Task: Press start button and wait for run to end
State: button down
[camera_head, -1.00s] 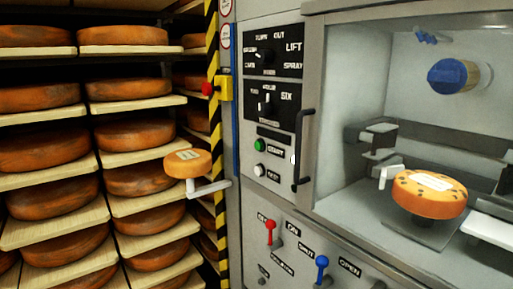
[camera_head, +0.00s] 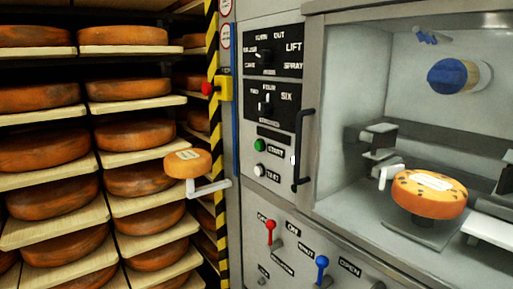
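The green start button (camera_head: 259,145) is on the grey machine's front panel, with a START label to its right. It appears to stand out from the panel, but it is too small to tell whether it is pressed. A cheese wheel (camera_head: 429,194) with dark spots and a pale label on top sits inside the open machine chamber (camera_head: 400,85). My gripper is not in view.
A white button (camera_head: 259,170) is below the green one. Above are selector knobs (camera_head: 266,100). A dark vertical handle (camera_head: 302,150), red lever (camera_head: 270,230) and blue lever (camera_head: 321,267) are nearby. Shelves of cheese (camera_head: 130,136) fill the left. A red stop button (camera_head: 207,88) is on a yellow box.

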aim_at(258, 145)
jog(key=i+u, duration=0.1)
jog(key=u, duration=0.25)
jog(key=i+j+u, duration=0.1)
jog(key=u, duration=0.25)
jog(key=i+u, duration=0.15)
jog(key=u, duration=0.25)
